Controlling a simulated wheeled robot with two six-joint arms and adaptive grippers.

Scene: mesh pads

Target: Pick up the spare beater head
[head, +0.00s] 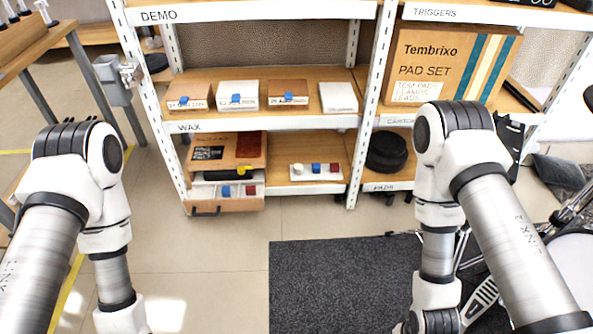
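No object is plainly recognisable as the spare beater head. On the lower shelf, a white tray (303,177) holds small pieces: a round whitish one (298,168), a blue one (316,168) and a red one (333,168). Left of it, an open drawer (228,205) with a dark handle sticks out under a wooden box (226,150) and shows blue and red pieces. I cannot tell whether any of these is a beater head. Both my arms hang down at the sides; their grippers lie below the picture's edge.
The shelf unit (268,122) stands ahead, with several small boxes on its middle shelf and a Tembrixo carton (450,65) at right. Round black pads (387,152) lie lower. A dark mat (340,285) covers floor between my arms. A pedal (483,300) and drum stand at right.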

